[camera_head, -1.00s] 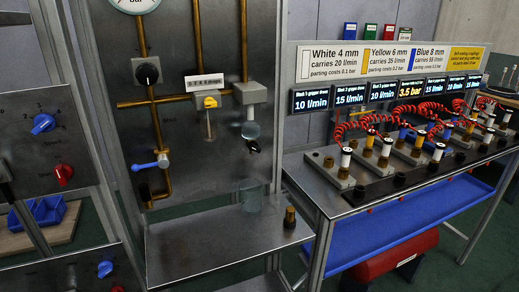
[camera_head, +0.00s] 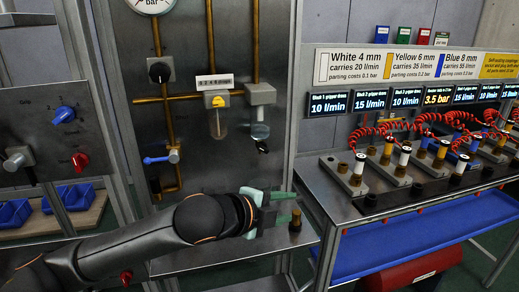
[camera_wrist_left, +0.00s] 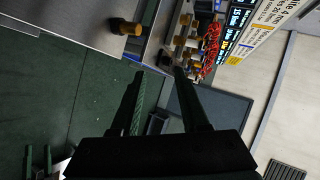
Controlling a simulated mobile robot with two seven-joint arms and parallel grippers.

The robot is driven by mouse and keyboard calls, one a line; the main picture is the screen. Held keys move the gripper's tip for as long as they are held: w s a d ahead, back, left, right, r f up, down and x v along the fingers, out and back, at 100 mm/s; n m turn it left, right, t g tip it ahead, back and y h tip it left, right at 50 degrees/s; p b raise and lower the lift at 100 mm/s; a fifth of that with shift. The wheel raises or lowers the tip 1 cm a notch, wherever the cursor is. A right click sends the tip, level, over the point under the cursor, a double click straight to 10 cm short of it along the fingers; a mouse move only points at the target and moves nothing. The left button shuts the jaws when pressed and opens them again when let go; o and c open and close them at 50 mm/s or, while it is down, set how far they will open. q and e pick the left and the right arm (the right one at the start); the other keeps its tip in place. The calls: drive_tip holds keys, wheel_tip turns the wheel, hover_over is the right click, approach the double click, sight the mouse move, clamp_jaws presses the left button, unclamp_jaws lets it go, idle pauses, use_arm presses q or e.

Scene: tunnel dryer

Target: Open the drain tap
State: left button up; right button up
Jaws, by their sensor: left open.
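A small black tap (camera_head: 262,147), which looks like the drain tap, sits under a clear bowl (camera_head: 260,130) on the upright metal panel. My left gripper (camera_head: 285,206) is open and empty, below and a little right of the tap, pointing right. It is apart from the tap, close to a brass fitting (camera_head: 295,221) on the shelf. In the left wrist view, the gripper's two fingers (camera_wrist_left: 160,78) are spread with nothing between them, and the brass fitting (camera_wrist_left: 125,27) shows above left. The tap is not clear there. Two spread fingers at the lower left look like my right gripper (camera_wrist_left: 39,163).
A second bowl (camera_head: 217,122) with yellow liquid and a blue lever (camera_head: 160,158) are left of the tap. A metal post (camera_head: 290,90) stands right of it. Further right is a bench with red coiled hoses (camera_head: 365,133) and a blue tray (camera_head: 420,232). The metal shelf (camera_head: 190,260) is mostly clear.

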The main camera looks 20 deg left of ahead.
sight(261, 149)
use_arm(q)
drive_tip(key=s+a+r+m+t+y, duration=0.1)
drive_tip(key=a+r+m+t+y, duration=0.2)
drive_tip(key=a+r, duration=0.8)
drive_tip(key=shift+g+y, duration=0.7)
drive_tip(key=x, duration=0.4)
drive_tip(key=d+x, duration=0.1)
drive_tip(key=x, duration=0.7)
drive_tip(key=shift+d+r, duration=0.2)
drive_tip(key=shift+r, duration=0.1)
drive_tip(key=shift+c, duration=0.3)
clamp_jaws()
